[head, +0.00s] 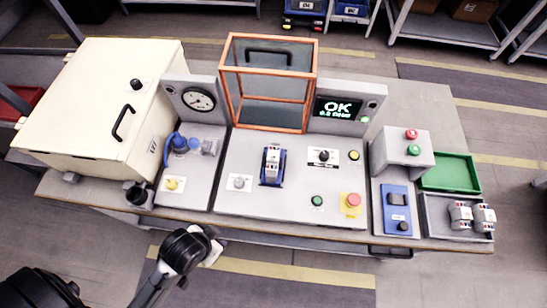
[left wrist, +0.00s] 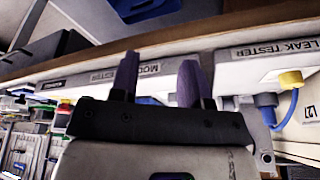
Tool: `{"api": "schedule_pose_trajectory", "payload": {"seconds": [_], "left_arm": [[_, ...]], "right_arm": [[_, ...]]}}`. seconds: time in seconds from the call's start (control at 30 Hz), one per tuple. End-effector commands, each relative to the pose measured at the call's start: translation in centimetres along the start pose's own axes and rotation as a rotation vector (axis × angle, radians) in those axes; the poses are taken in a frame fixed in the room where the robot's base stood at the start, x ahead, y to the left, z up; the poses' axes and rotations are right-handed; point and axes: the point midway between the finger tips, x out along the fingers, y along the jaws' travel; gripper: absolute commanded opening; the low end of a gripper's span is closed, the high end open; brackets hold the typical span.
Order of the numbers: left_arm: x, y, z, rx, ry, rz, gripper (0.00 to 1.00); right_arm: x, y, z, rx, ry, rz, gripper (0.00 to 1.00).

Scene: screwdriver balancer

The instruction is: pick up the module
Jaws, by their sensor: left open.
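A grey-white module (head: 272,158) with dark markings sits upright in a blue holder (head: 264,181) on the middle test station. Two more modules, one on the left (head: 460,215) and one on the right (head: 484,217), stand in the grey tray at the far right. My left gripper (head: 214,252) is in front of the bench's front edge, apart from every module. In the left wrist view, my left gripper (left wrist: 160,62) shows two separated dark fingers with nothing between them. My right gripper is not in view.
The bench carries a closed cream box (head: 95,90), a pressure gauge (head: 198,99), an orange-framed guard (head: 228,95) behind the module, and an OK display (head: 338,108). A green tray (head: 450,173) is at right. Open floor lies in front.

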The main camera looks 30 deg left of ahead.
Motion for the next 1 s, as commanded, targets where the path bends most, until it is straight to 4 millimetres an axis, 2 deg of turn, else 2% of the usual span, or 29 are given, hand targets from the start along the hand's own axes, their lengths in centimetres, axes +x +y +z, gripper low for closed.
{"api": "schedule_pose_trajectory", "payload": {"seconds": [0.03, 0.27, 0.47, 0.57, 0.67, 0.77, 0.87, 0.9, 1.0], "left_arm": [[0.0, 0.0, 0.0, 0.0, 0.0, 0.0, 0.45], [0.0, 0.0, 0.0, 0.0, 0.0, 0.0, 0.67], [0.0, 0.0, 0.0, 0.0, 0.0, 0.0, 0.68], [-0.4, -0.1, -0.9, 0.001, 0.017, -0.003, 0.68], [-1.7, -0.6, -3.8, 0.002, 0.077, -0.013, 0.68], [-4.2, -1.7, -8.8, 0.012, 0.182, -0.039, 0.68], [-8.1, -2.6, -15.0, 0.039, 0.316, -0.069, 0.68], [-9.8, -2.7, -17.4, 0.057, 0.371, -0.078, 0.68], [-13.8, -2.6, -23.0, 0.112, 0.485, -0.1, 0.68]], "right_arm": [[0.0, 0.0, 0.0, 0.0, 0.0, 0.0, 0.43], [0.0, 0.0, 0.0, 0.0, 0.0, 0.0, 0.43], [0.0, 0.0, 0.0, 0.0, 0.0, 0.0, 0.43], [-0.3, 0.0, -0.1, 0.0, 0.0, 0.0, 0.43], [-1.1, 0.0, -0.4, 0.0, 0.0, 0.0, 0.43], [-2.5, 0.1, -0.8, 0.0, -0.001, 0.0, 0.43], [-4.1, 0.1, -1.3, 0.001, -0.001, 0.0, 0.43], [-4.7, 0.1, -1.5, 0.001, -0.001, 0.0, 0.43], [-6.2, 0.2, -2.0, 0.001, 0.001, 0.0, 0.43]]}}
